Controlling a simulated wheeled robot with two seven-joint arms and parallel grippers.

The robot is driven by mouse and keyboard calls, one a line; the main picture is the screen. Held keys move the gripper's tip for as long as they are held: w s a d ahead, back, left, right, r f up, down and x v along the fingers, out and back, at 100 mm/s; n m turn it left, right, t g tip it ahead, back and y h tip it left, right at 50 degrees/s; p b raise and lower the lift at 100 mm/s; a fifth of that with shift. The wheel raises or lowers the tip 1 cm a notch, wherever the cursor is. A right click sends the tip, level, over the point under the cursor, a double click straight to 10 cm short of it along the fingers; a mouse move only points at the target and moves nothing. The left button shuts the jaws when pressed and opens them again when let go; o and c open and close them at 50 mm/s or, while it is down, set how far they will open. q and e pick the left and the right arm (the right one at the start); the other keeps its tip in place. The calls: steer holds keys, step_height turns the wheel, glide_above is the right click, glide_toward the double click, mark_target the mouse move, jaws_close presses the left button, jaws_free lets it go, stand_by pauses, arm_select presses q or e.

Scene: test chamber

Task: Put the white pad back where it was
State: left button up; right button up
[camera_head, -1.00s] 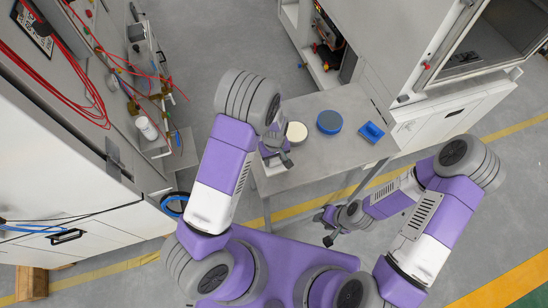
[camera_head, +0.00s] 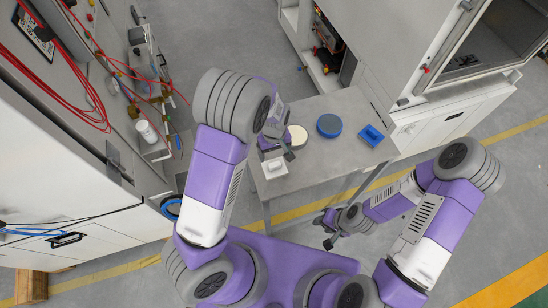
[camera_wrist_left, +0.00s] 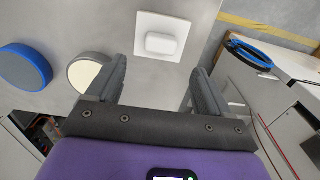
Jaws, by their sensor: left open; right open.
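The white pad (camera_head: 275,168) lies on the near left part of the grey table. It looks like a flat white square with a raised, rounded white block on top. In the left wrist view the white pad (camera_wrist_left: 145,22) lies flat beyond the fingertips, between their lines. My left gripper (camera_head: 277,154) is open and empty, just behind the pad in the head view; it also shows in the left wrist view (camera_wrist_left: 158,72). The jaws appear apart from the pad. My right gripper (camera_head: 323,231) is open and empty, low in front of the table.
On the table (camera_head: 318,165) stand a cream-topped round disc (camera_head: 297,135), close to my left gripper, a blue round disc (camera_head: 330,125) and a blue pad (camera_head: 371,135). Cabinets flank the table, with red hoses on the left. The table's front middle is bare.

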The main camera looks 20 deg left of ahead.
mark_target(274, 163)
arm_select(q)
steer(key=shift+r, duration=2.3)
arm_select(e)
steer(key=shift+r, duration=0.15)
